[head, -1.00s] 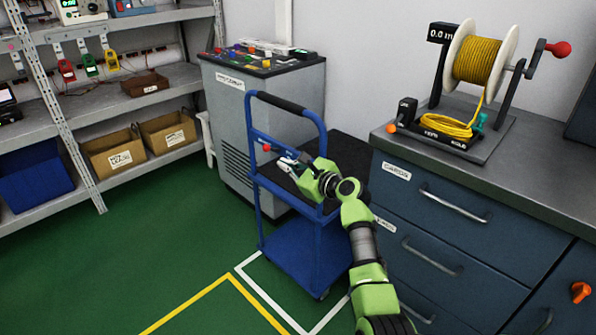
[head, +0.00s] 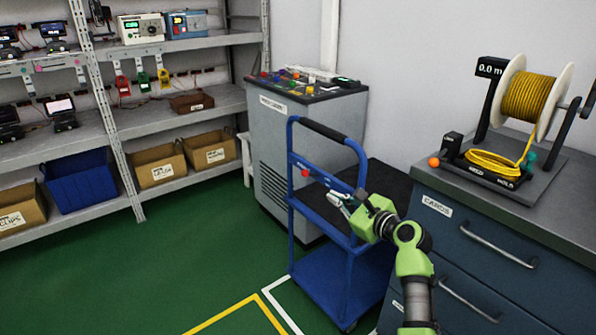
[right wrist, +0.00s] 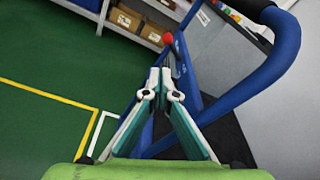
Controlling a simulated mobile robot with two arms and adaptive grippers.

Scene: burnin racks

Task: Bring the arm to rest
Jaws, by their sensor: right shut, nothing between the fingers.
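My right arm is green and grey and comes in from the lower right in the head view. Its gripper (head: 343,204) is shut and empty, over the dark top shelf of the blue cart (head: 322,280). In the right wrist view the gripper fingers (right wrist: 162,80) meet at their tips, with nothing between them. The cart's blue handle (right wrist: 255,75) curves past on the right. A red knob (right wrist: 167,39) on the cart shows just beyond the fingertips. My left gripper is not in view.
A blue drawer cabinet (head: 470,262) carries a yellow cable reel (head: 528,97) at the right. A grey cabinet (head: 262,137) stands behind the cart. Shelves (head: 152,122) with bins line the left. The green floor (head: 165,270) on the left is clear.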

